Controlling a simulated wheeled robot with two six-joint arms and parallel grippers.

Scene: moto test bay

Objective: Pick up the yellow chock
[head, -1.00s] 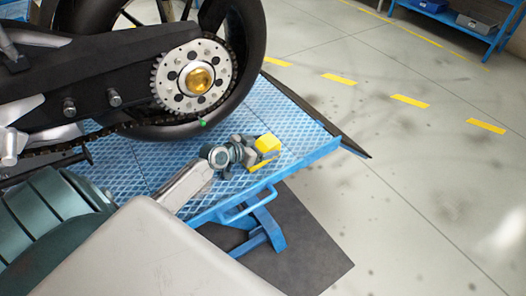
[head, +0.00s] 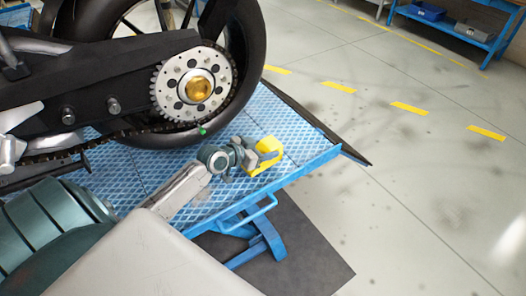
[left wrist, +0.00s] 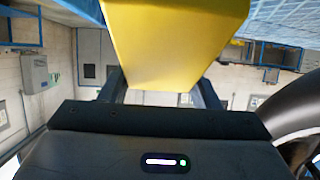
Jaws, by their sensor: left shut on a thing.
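The yellow chock (head: 268,148) is at the right end of the blue lift platform (head: 300,141) in the head view. My left gripper (head: 262,158) is shut on it, with a grey finger across its near side. In the left wrist view the chock (left wrist: 165,45) fills the upper middle, between the two dark fingers of the gripper (left wrist: 160,95). Whether the chock touches the platform I cannot tell for sure. My right gripper is not in view.
A motorcycle rear wheel (head: 247,70) with its sprocket (head: 166,83) stands on the platform just behind my left gripper. A blue handle (head: 250,223) juts from the platform's near edge. Blue shelving (head: 478,36) stands at the back right. The floor to the right is open.

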